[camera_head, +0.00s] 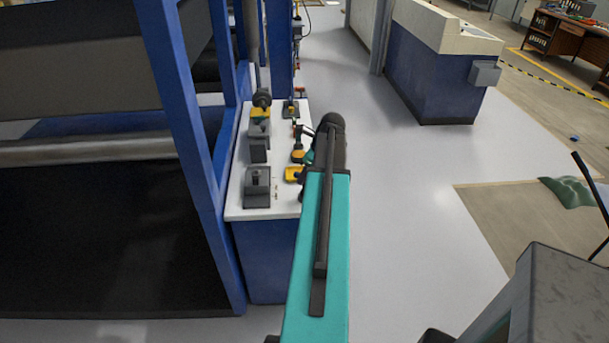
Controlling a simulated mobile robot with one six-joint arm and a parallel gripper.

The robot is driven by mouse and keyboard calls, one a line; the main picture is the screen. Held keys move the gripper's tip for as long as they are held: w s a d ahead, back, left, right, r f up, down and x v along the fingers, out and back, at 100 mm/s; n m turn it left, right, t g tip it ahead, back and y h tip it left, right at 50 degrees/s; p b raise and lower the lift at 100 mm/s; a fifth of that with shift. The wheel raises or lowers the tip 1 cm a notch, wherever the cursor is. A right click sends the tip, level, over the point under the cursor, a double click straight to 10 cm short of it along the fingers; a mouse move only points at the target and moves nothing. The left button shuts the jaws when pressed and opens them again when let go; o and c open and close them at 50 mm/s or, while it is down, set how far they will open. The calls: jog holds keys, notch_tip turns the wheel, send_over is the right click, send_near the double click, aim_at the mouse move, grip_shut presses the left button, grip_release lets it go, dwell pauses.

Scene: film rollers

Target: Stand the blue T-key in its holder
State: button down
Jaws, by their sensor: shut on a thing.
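My gripper (304,131) is small and dark at the far end of my teal arm, over the right side of the white bench top. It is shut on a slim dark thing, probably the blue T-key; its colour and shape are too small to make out. Just below it in the picture, a small yellow holder (298,157) stands on the bench with a dark, bluish-green part above it. I cannot tell whether that part stands in the holder or hangs over it. Which holder belongs to the T-key is not clear.
The white bench top (236,206) carries grey blocks (257,188) and more yellow holders (292,174), one with a dark knobbed tool (262,98). A blue frame post (187,120) rises at the bench's left. Open grey floor (400,200) lies to the right.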

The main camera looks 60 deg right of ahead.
jog(key=shift+f+b, duration=0.3)
jog(key=shift+f, duration=0.9)
jog(key=shift+p, duration=0.35)
jog(key=shift+f, duration=0.15)
dwell(1.1)
jog(key=c, duration=1.2)
grip_release()
jog(key=shift+r+p, duration=2.9)
jog(key=shift+r, duration=0.65)
jog(key=shift+s, duration=0.15)
